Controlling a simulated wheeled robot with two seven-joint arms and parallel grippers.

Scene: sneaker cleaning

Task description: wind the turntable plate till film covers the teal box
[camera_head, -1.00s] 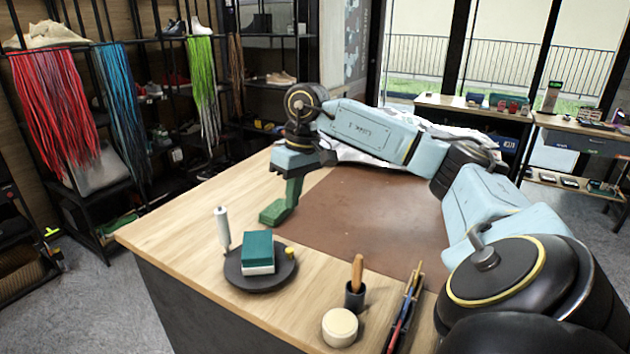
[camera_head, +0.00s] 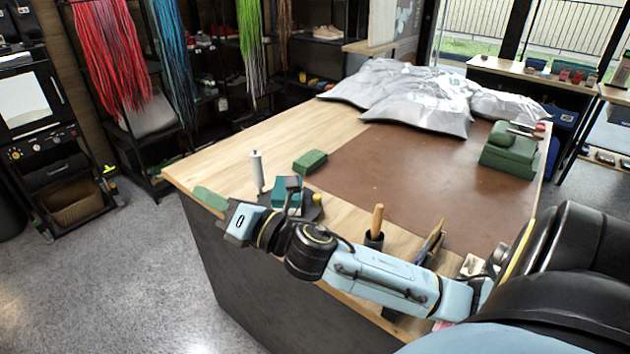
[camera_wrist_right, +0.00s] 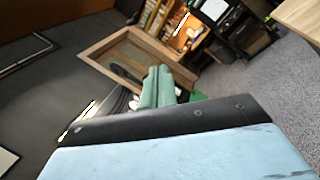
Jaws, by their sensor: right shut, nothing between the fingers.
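The dark round turntable plate (camera_head: 307,212) stands near the left front edge of the wooden table, partly hidden behind my right arm. The teal box (camera_head: 279,194) sits on it, its lower part hidden. A small yellow peg (camera_head: 317,197) shows at the plate's right side. A white roll (camera_head: 257,170) stands upright at the plate's back left. I cannot make out film on the box. My right gripper (camera_head: 209,199) has green fingers, shut and empty, left of the plate at the table's edge; these fingers also show in the right wrist view (camera_wrist_right: 156,87). My left gripper is out of view.
A green block (camera_head: 310,162) lies behind the plate beside the brown mat (camera_head: 390,180). A cup with a wooden-handled tool (camera_head: 375,240) stands to the right. Silver bags (camera_head: 425,98) and stacked green cases (camera_head: 510,152) lie farther back. The mat's middle is clear.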

